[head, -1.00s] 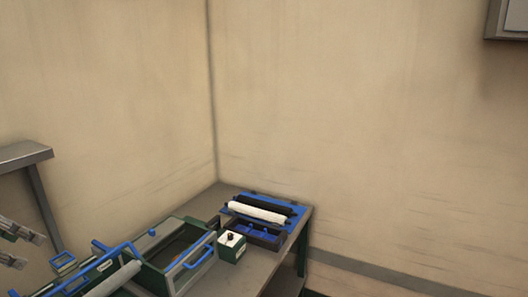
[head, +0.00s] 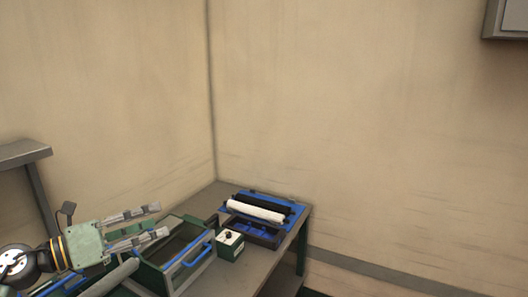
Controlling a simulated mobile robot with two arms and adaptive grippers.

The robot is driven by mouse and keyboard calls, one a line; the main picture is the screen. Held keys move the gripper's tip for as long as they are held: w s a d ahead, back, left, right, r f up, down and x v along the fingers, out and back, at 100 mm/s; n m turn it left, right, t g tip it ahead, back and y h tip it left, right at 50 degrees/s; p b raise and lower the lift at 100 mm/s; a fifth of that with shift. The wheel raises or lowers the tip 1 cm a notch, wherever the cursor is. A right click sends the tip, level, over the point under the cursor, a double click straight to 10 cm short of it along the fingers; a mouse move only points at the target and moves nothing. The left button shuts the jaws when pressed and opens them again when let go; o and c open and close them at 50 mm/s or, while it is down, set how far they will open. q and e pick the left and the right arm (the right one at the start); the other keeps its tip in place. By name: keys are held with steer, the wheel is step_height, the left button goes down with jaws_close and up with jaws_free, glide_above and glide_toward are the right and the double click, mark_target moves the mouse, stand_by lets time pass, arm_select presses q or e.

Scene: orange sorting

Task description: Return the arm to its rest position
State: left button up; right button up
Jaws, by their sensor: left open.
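My left gripper (head: 158,220) comes in from the lower left with a pale green body and two grey fingers. Its fingers are apart and nothing shows between them. In the picture it overlaps the left part of a green bin with blue handles (head: 203,253). I cannot tell how high it is above the bin. The part of the bin's inside that shows looks dark, with no orange visible. My right gripper is not in view.
A grey table (head: 262,262) stands in the wall corner. On it are a small box with a black knob (head: 230,246) and a blue unit with black and white rollers (head: 256,212). A grey shelf (head: 22,154) juts in at left.

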arm_select(q)
steer(key=s+a+f+n+t+y, duration=0.15)
steer(key=s+f+n+y, duration=0.35)
steer(key=f+n+y, duration=0.75)
steer(key=s+a+f+n+t+y, duration=0.2)
steer(key=s+f+n, duration=0.45)
steer(key=n, duration=1.25)
steer(key=s+d+f+n+g+h, duration=0.1)
steer(key=s+d+f+n+g, duration=0.15)
steer(key=s+f+g, duration=0.35)
steer(key=s+d+f+n+g, duration=0.1)
steer(key=s+d+f+g, duration=0.2)
steer(key=s, duration=0.5)
steer(key=s+d+f+n+g+h, duration=0.1)
steer(key=s+d+f+n+g, duration=0.15)
steer(key=s+f, duration=0.4)
steer(key=s+f+g+b, duration=0.25)
steer(key=f+b, duration=0.35)
steer(key=f, duration=2.6)
steer(key=s+a+f+m+b, duration=0.1)
steer(key=s+f+b, duration=0.3)
steer(key=s+f, duration=1.3)
step_height(320, 180, down, 4)
steer(key=shift+s+a+r+b, duration=0.2)
steer(key=shift+a+b, duration=0.1)
steer(key=shift+a, duration=0.35)
